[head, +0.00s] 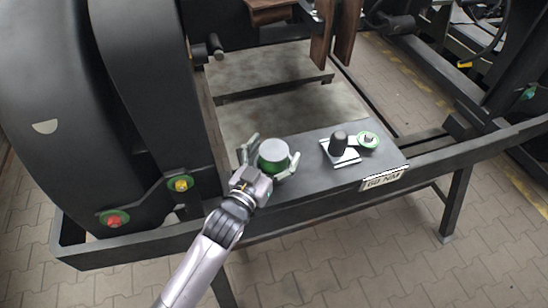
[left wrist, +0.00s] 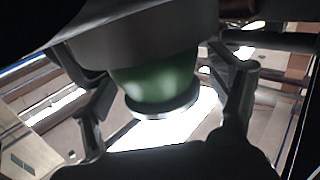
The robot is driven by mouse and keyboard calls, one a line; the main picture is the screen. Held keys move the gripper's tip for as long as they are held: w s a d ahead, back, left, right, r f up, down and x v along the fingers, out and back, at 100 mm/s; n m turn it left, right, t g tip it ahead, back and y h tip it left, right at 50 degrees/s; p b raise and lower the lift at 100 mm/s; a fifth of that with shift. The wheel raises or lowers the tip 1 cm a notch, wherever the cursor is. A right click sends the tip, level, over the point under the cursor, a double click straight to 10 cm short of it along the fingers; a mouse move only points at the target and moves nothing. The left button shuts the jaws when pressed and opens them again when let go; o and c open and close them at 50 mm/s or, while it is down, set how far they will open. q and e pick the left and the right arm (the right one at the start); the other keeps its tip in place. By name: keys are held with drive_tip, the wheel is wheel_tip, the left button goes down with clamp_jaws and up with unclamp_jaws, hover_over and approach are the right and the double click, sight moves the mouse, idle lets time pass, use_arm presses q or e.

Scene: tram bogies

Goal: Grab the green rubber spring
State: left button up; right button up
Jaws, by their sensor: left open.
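The green rubber spring (head: 272,163) is a short cylinder with a grey top, standing upright on a dark grey shelf (head: 310,178). My left gripper (head: 268,160) is open, with one finger on each side of the spring. In the left wrist view the green body (left wrist: 158,82) sits between the two open fingers (left wrist: 165,105), with a metal disc at one end and a dark part at the other. Gaps show between the fingers and the green body there. My right gripper is not in view.
A label reading "60 NM" (head: 384,178) is on the front edge. A large black housing (head: 60,110) stands left.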

use_arm(q)
drive_tip(key=shift+c, duration=0.5)
drive_tip(key=shift+r, duration=0.1)
drive_tip(key=c, duration=1.5)
